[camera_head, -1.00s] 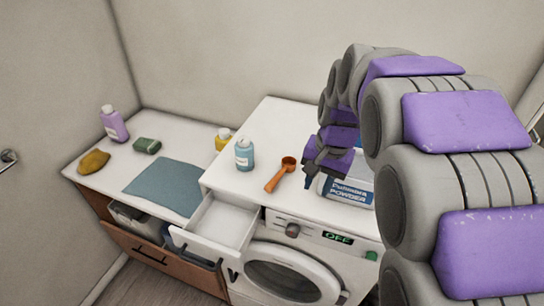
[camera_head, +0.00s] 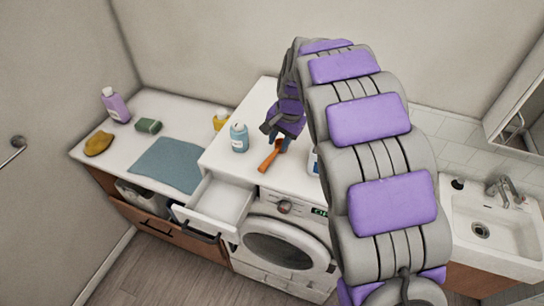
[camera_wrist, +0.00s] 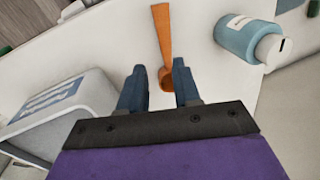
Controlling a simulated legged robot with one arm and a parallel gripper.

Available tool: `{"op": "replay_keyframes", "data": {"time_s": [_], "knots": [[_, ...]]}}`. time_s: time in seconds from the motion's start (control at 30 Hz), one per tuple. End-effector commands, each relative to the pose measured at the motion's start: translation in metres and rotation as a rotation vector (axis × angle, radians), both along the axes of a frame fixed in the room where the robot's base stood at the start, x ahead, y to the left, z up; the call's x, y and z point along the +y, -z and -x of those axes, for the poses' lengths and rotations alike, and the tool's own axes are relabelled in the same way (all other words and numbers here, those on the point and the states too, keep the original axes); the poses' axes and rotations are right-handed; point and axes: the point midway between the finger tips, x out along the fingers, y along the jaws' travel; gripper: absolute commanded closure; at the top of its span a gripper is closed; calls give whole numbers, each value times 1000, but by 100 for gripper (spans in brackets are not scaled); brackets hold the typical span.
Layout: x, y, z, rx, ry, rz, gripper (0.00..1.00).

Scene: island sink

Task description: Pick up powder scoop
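The orange-brown powder scoop (camera_head: 269,157) lies on the white top of the washing machine. In the wrist view the scoop (camera_wrist: 162,36) has its handle pointing away from my gripper and its bowl near the fingertips. My gripper (camera_wrist: 158,70) is open, with its two dark blue fingers on either side of the scoop's bowl end. In the head view my gripper (camera_head: 283,140) is over the scoop and hides its bowl. I cannot tell whether the fingers touch it.
A blue bottle (camera_head: 239,138) stands left of the scoop. The powder box (camera_wrist: 60,112) is on the other side, mostly hidden by my arm in the head view. An open white drawer (camera_head: 222,203) juts out in front. A sink (camera_head: 488,226) is at right.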

Motion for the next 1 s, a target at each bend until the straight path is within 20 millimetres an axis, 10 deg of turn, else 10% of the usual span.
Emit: {"op": "replay_keyframes", "data": {"time_s": [1.0], "knots": [[21, 91, -17, 11, -2, 13, 68]]}}
